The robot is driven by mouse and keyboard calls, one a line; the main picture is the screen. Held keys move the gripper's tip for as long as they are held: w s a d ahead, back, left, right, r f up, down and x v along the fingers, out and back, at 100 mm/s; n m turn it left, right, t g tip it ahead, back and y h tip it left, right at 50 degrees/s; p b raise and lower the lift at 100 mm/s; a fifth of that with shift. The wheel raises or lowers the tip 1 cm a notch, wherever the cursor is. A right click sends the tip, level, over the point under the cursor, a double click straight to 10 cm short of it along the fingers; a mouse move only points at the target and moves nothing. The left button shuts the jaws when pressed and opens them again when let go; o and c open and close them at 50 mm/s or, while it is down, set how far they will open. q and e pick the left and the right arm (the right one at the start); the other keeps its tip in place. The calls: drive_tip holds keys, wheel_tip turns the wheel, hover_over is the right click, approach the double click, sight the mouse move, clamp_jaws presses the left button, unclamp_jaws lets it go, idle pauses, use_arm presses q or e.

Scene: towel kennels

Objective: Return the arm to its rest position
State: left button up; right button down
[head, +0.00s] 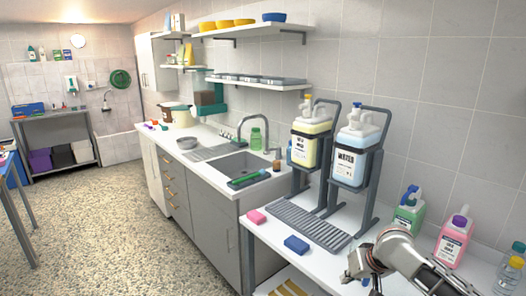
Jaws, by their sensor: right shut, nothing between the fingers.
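My right arm (428,268) comes in from the lower right over the white side table. My right gripper (366,274) is at its end, low in the picture, shut and empty. It is small and partly cut off by the arm's own links, so its fingertips are hard to make out. It is to the right of the blue sponge (297,244) and in front of the grey drip grate (312,226). My left gripper is not in view.
Two pump jugs, one yellow (309,146) and one blue-white (352,158), stand in racks behind the grate. The floor (110,235) is clear.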

drive_tip(key=s+a+f+n+t+y, duration=0.1)
drive_tip(key=s+a+f, duration=0.3)
drive_tip(key=s+f, duration=0.25)
drive_tip(key=s+a+f+n+t+y, duration=0.1)
drive_tip(key=s+a+f, duration=0.3)
drive_tip(key=s+f, duration=0.3)
drive_tip(key=s+d+f+t+h, duration=0.1)
drive_tip(key=s+d+f, duration=0.1)
drive_tip(key=s, duration=0.7)
drive_tip(key=s+d+f+n+t+h, duration=0.1)
drive_tip(key=s+d+f+t, duration=0.1)
drive_tip(key=s, duration=0.7)
wheel_tip(320, 180, down, 2)
drive_tip(key=shift+s+d+f+n, duration=0.1)
drive_tip(key=shift+s+d+n, duration=0.2)
drive_tip(key=shift+d, duration=0.35)
